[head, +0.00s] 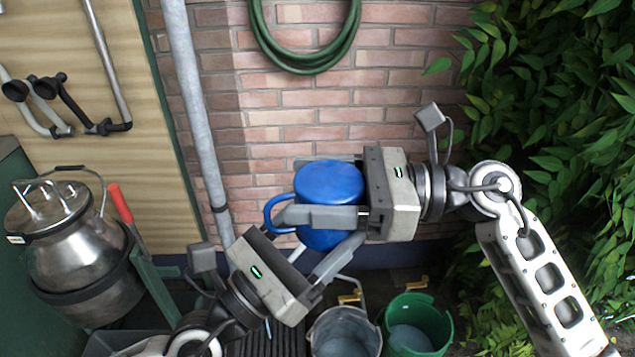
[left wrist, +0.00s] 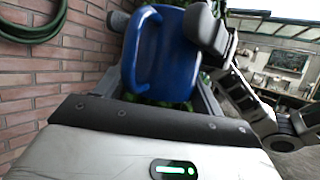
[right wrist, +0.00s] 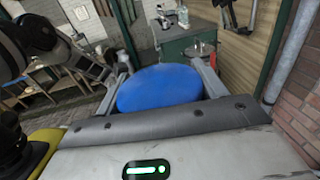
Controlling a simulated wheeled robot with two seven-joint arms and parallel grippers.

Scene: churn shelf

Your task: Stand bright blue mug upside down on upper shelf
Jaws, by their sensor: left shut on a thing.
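The bright blue mug (head: 331,182) is held in the air in front of the brick wall. A smooth, closed blue face shows at its upper side, and its handle points left. My left gripper (head: 312,238) reaches up from below and is shut on the mug, which also shows between its fingers in the left wrist view (left wrist: 165,60). My right gripper (head: 328,190) comes from the right with one finger on each side of the mug. In the right wrist view the mug (right wrist: 160,88) fills the space between its fingers; whether they press on it is unclear. No upper shelf is clearly visible.
A steel churn (head: 85,250) stands at the left. A grey pipe (head: 195,110) runs down the wall, and a green hose (head: 305,62) hangs above. A green bucket (head: 418,325) and a grey bucket (head: 343,335) are below. Leafy plants (head: 560,130) fill the right side.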

